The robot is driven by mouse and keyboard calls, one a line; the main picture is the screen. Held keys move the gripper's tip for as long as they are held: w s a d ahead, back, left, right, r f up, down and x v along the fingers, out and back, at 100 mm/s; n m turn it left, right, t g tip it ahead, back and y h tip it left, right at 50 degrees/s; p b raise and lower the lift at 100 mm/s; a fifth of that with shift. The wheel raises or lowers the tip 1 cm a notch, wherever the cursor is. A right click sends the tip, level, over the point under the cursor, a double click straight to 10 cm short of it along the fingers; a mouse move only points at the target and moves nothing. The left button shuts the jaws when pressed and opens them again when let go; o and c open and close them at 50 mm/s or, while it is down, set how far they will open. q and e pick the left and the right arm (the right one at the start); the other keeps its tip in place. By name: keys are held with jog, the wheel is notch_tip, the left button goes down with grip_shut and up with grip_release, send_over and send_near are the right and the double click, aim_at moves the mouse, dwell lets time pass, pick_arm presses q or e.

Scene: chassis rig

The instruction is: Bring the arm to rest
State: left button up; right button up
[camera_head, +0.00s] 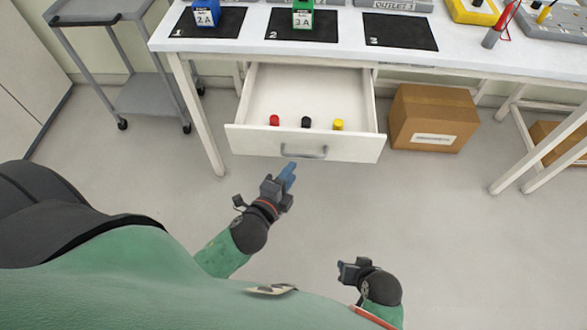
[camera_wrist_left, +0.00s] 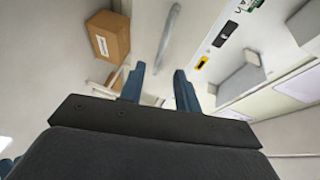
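My left gripper (camera_head: 288,172) is in front of the open drawer, just below its handle (camera_head: 303,153) in the head view. In the left wrist view its two blue fingers (camera_wrist_left: 159,70) stand apart with nothing between them. A grey bar that looks like the handle (camera_wrist_left: 168,35) shows beyond the fingertips, apart from them. My right gripper (camera_head: 345,270) is low in the head view, over the floor and close to my body. Its fingers are too small and dark to tell whether they are open or shut.
The white drawer (camera_head: 345,148) stands pulled out under the table (camera_head: 345,45), holding a red cap (camera_head: 274,120), a black cap (camera_head: 305,122) and a yellow cap (camera_head: 338,125). A cardboard box (camera_head: 432,117) is right of it, a grey cart (camera_head: 150,95) left. Floor around my right gripper is clear.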

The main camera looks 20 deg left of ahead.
pick_arm(q)
jog(key=shift+s, duration=0.3)
pick_arm(e)
jog(key=shift+w+f, duration=0.1)
dwell(0.4)
